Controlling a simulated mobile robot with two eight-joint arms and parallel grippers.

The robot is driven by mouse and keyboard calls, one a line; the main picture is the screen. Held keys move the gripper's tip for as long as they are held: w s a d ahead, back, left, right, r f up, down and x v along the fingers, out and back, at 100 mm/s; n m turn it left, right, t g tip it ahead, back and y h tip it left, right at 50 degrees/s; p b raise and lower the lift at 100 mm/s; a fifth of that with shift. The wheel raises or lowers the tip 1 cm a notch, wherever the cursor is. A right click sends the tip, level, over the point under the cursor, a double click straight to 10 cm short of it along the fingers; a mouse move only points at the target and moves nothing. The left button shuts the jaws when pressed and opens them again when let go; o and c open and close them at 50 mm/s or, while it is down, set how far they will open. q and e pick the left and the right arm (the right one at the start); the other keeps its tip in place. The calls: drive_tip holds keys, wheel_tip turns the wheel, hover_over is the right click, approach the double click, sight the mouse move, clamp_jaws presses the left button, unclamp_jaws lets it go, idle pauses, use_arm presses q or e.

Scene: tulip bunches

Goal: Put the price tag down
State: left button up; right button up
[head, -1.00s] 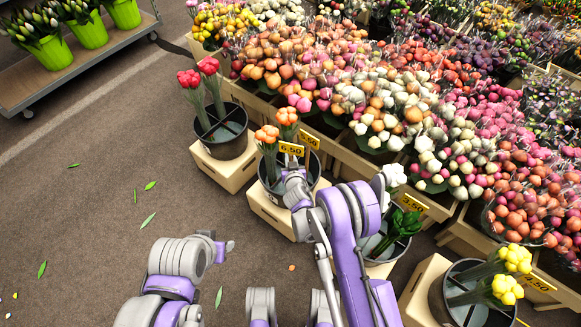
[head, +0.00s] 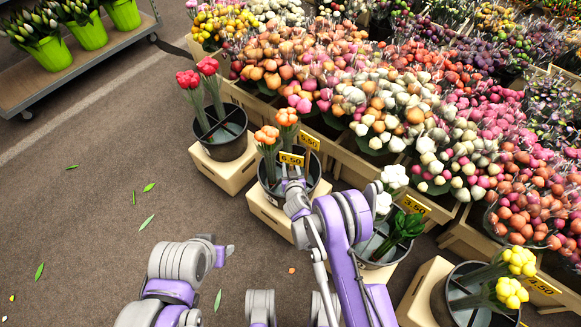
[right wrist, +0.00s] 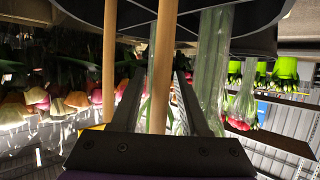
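The yellow price tag (head: 291,159) reading 6,50 stands at the bucket (head: 268,187) with orange tulips (head: 267,139). My right gripper (head: 292,174) is just below the tag, over the bucket. In the right wrist view the tag's wooden stick (right wrist: 163,60) runs between the two fingers of my right gripper (right wrist: 161,82). Gaps show on both sides of the stick, so the fingers look open around it. The stick's lower end is hidden. My left gripper (head: 226,254) is at lower left, away from the flowers, too small to tell its fingers.
Another yellow tag (head: 309,140) stands close behind. Crates of bunches crowd the back. The floor (head: 90,220) at left is mostly clear.

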drive_tip(key=shift+s+r, duration=0.3)
drive_tip(key=shift+r, duration=0.05)
drive_tip(key=b+v, duration=0.2)
drive_tip(key=v, duration=0.9)
drive_tip(key=shift+s, duration=0.15)
idle(0.3)
